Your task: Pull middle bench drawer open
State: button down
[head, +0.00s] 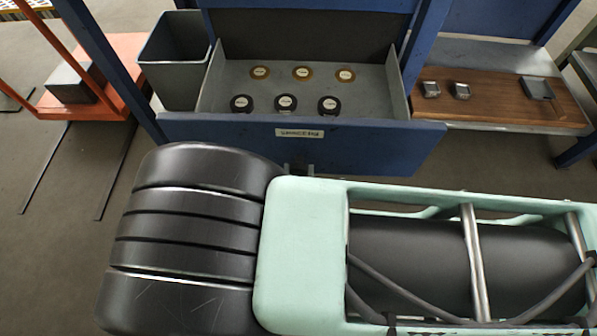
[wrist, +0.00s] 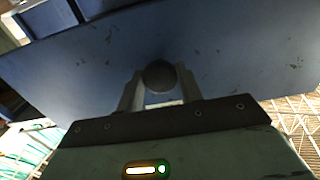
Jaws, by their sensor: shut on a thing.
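The blue bench drawer (head: 225,128) is pulled out from the bench. Its grey inside shows in the head view, with two rows of small round labelled pieces, brass-coloured (head: 302,73) behind and dark (head: 286,103) in front. A pale label (head: 299,133) with dark print is on its front. In the wrist view the drawer's blue front (wrist: 85,70) fills much of the picture, and a round dark knob (wrist: 159,74) sits on it. My gripper (wrist: 160,88) is shut on this knob, one finger on each side. In the head view my arm hides most of the gripper.
A grey bin (head: 172,70) stands left of the drawer, beside a blue bench leg. An orange cart (head: 118,62) with a grey block is farther left. A wooden board (head: 500,98) with small metal pieces lies at the right. Floor at the lower left is clear.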

jog(key=c, duration=0.9)
grip_release()
jog(key=shift+c, duration=0.2)
jog(key=s+p, duration=0.1)
jog(key=s, duration=1.1)
jog(key=shift+a, duration=0.2)
